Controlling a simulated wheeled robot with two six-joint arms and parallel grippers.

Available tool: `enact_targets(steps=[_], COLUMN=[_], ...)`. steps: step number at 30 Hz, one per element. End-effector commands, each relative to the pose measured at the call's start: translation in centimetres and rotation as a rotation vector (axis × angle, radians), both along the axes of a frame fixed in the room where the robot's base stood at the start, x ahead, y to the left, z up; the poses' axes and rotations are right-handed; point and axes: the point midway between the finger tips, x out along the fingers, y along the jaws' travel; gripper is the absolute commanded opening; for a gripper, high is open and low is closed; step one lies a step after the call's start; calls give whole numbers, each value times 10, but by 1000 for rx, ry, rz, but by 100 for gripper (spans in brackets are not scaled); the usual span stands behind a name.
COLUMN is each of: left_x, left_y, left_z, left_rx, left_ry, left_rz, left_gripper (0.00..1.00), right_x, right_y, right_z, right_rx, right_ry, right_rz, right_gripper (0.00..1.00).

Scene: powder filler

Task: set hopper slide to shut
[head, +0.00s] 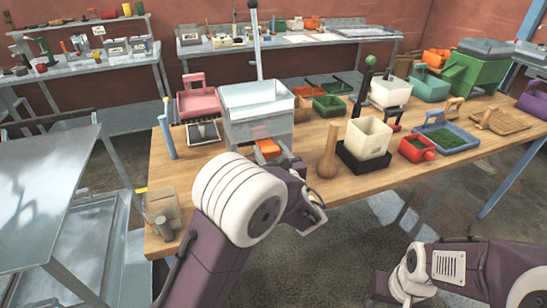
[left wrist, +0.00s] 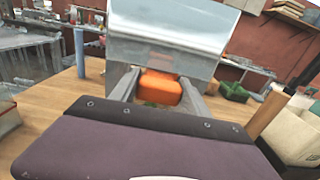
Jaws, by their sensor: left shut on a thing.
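The hopper (head: 258,112) is a grey metal box with an open top on the wooden table, with a tall upright rod behind it. Its front also fills the upper middle of the left wrist view (left wrist: 165,45). The orange slide handle (head: 267,146) sticks out low at the hopper's front. In the left wrist view the orange handle (left wrist: 160,86) lies between the two grey fingers of my left gripper (left wrist: 160,93), which is shut on it. How far the slide is out is hard to tell. My right arm shows at lower right, its fingers out of sight.
A wooden pestle-like tool (head: 327,152) and a cream tub (head: 367,138) in a black tray stand right of the hopper. A blue upright tool (head: 167,137) stands to its left. A small jar-like block (head: 161,213) sits at the table's left front corner.

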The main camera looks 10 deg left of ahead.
Motion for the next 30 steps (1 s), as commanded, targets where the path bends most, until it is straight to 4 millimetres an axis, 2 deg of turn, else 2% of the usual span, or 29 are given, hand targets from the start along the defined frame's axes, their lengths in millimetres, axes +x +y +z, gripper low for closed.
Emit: enact_targets(steps=[3, 10, 11, 13, 23, 26, 30], left_x=[6, 7, 7, 7, 4, -7, -34], left_y=[5, 5, 5, 5, 3, -6, -25], left_z=[0, 1, 1, 1, 0, 0, -1], left_rx=[-1, 1, 1, 1, 0, 0, 0], left_ry=[-3, -3, -4, -4, -1, -1, -1], left_rz=[1, 0, 0, 0, -1, -5, -6], left_gripper=[0, 0, 57, 76, 76, 76, 76], right_x=[0, 0, 0, 0, 0, 0, 0], right_y=[0, 0, 0, 0, 0, 0, 0], right_z=[-1, 0, 0, 0, -1, -3, -6], right_rx=[0, 0, 0, 0, 0, 0, 0], right_ry=[0, 0, 0, 0, 0, 0, 0], right_rz=[0, 0, 0, 0, 0, 0, 0], right_gripper=[36, 36, 36, 36, 36, 36, 36])
